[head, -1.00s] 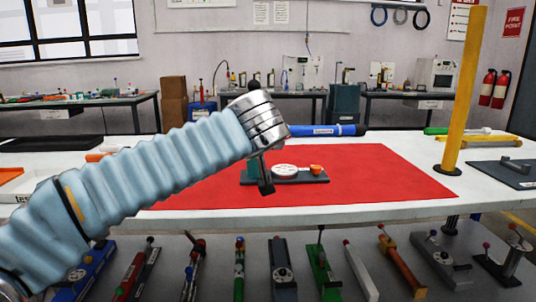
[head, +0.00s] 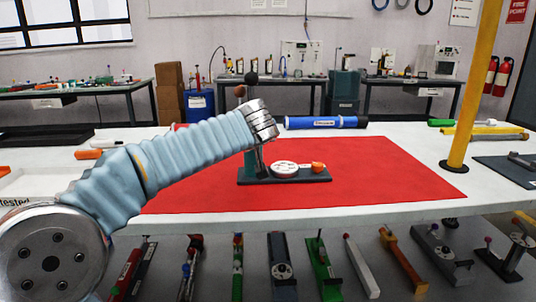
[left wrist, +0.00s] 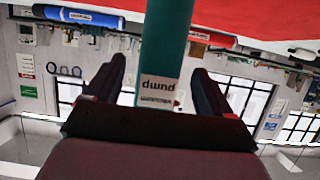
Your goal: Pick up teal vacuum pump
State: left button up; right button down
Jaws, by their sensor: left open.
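The teal vacuum pump (head: 249,162) stands upright on a dark base plate (head: 310,179) on the red mat (head: 380,190), partly hidden by my left arm in the head view. Its base carries a white round dial (head: 285,169) and an orange part (head: 318,167). In the left wrist view, the teal barrel (left wrist: 163,45) with a white "pump" label runs between the two dark fingers of my left gripper (left wrist: 160,88). The fingers are open, one on each side of the barrel, with visible gaps. My right gripper is not in view.
A blue tube (head: 325,122) lies behind the mat. A yellow post (head: 475,85) stands at the right, with a dark plate (head: 510,168) beyond it. A white tray (head: 35,183) is at the left. Several tools sit on a shelf below. The mat right of the pump is clear.

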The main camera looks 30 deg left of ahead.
pick_arm(q)
jog(key=x, duration=0.3)
jog(key=shift+w+a+p, duration=0.15)
jog(key=shift+w+p, duration=0.1)
jog(key=shift+p, duration=0.05)
jog(key=shift+c, duration=0.4)
grip_shut()
